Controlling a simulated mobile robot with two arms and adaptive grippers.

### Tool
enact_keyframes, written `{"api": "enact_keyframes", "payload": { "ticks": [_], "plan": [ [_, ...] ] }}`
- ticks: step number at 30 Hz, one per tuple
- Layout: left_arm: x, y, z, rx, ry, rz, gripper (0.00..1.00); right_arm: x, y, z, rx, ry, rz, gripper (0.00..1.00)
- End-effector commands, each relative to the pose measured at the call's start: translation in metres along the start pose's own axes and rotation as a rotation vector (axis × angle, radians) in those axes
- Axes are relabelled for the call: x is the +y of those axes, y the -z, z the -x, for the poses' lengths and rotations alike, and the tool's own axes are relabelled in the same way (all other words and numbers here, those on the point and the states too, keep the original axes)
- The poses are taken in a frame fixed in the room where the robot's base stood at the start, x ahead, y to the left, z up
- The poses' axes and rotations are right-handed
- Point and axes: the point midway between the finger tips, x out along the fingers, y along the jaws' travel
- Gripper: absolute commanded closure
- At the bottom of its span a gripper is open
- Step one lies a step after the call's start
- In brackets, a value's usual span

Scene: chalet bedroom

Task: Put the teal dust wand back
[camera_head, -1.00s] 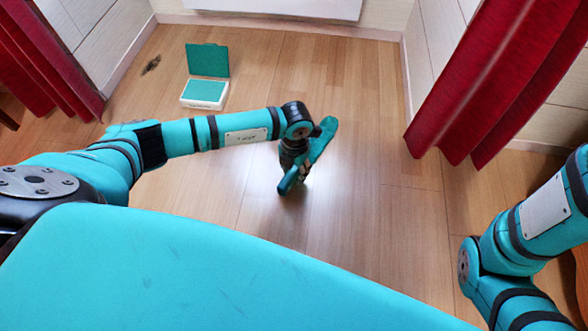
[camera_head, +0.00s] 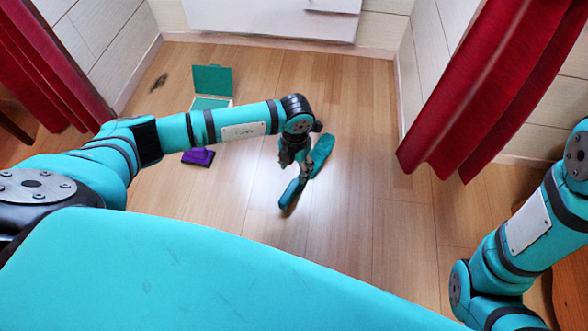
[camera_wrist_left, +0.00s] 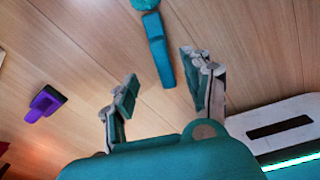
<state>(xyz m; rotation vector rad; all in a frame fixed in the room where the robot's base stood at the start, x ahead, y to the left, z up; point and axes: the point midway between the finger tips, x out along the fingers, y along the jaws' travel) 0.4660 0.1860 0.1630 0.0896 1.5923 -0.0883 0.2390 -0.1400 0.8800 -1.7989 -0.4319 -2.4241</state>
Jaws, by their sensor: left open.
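The teal dust wand has a fluffy head (camera_head: 323,153) and a slim handle (camera_head: 290,193); it appears to lie on the wooden floor. In the left wrist view the wand's handle (camera_wrist_left: 160,50) shows beyond and between the spread fingers of my left gripper (camera_wrist_left: 163,88), apart from both. The gripper is open and empty. The wand's head is cut off by that view's top edge. My right gripper is out of view.
An open case with a teal lid (camera_head: 212,79) stands back left, partly behind my left arm. A purple item (camera_head: 198,157) lies on the floor below that arm. Red curtains (camera_head: 490,95) hang at both sides. A dark patch (camera_head: 159,82) marks the floor. Floor around the wand is clear.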

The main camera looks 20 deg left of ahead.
Motion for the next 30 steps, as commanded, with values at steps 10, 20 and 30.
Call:
{"api": "enact_keyframes", "payload": {
  "ticks": [10,20,30],
  "plan": [
    [0.0,0.0,0.017,0.001,-0.001,0.001,0.5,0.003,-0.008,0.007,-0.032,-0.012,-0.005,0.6],
    [-0.107,0.005,0.064,-0.015,0.352,-0.107,0.5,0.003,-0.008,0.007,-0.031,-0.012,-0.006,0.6],
    [-0.295,0.073,0.335,-0.087,1.4,-0.374,0.5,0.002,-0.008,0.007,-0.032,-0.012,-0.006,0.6]
  ]
}}
